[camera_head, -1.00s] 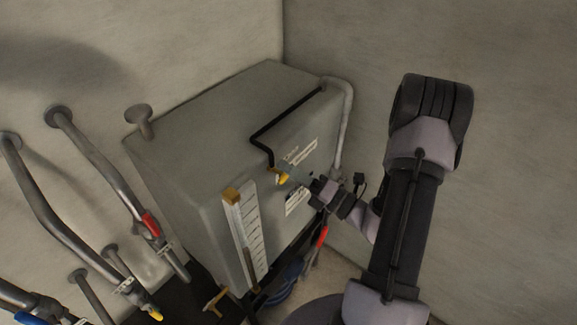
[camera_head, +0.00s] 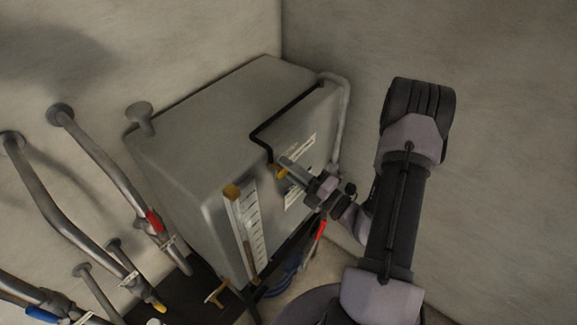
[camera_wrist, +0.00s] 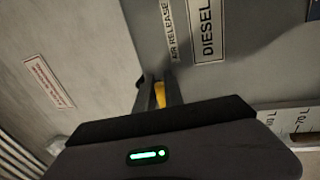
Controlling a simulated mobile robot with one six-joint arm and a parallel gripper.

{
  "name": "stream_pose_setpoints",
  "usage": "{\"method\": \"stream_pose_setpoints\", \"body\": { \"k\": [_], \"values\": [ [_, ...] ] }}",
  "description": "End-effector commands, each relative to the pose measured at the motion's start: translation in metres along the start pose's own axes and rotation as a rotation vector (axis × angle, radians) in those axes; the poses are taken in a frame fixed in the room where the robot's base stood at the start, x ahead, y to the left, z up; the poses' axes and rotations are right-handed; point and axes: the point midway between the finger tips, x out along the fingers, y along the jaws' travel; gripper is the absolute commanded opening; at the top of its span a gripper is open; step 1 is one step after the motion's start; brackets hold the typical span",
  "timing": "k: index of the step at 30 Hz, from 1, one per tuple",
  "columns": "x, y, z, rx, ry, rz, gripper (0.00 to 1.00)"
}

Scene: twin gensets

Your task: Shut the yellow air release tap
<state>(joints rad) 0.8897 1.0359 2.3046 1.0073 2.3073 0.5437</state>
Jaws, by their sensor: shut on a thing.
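The yellow air release tap (camera_head: 280,172) is on the front face of the grey tank, at the lower end of a thin black pipe. My gripper (camera_head: 287,164) is at the tap, its fingers reaching it from the right. In the wrist view the yellow handle (camera_wrist: 160,94) sits between the two fingers of my gripper (camera_wrist: 158,90), which are shut on it. An "AIR RELEASE" label (camera_wrist: 169,32) is just beyond the fingertips. The tap's body is mostly hidden by the fingers, so I cannot tell its exact handle angle.
The grey tank (camera_head: 200,120) carries a white level gauge (camera_head: 247,228) left of the tap and a "DIESEL" label (camera_wrist: 208,30). The black pipe (camera_head: 285,115) runs over its top edge. Pipes with a red-handled valve (camera_head: 154,221) stand at left. A red handle (camera_head: 320,229) hangs below the tank.

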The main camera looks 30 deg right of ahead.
Motion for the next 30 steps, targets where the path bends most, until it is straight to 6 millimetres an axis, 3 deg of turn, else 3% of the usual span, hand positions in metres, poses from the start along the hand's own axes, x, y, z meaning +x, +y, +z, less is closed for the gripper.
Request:
{"method": "stream_pose_setpoints", "body": {
  "k": [9, 10, 12, 13, 25, 30],
  "values": [
    [0.000, -0.001, -0.002, 0.003, 0.003, -0.002, 0.00],
    [0.000, -0.001, -0.002, 0.003, 0.003, -0.002, 0.19],
    [0.000, -0.001, -0.001, 0.003, 0.003, -0.001, 0.33],
    [0.000, -0.001, -0.001, 0.002, 0.002, -0.001, 0.34],
    [-0.001, 0.000, 0.000, 0.000, 0.000, 0.000, 0.34],
    [-0.023, -0.002, 0.002, 0.000, -0.005, -0.001, 0.34]
  ]
}}
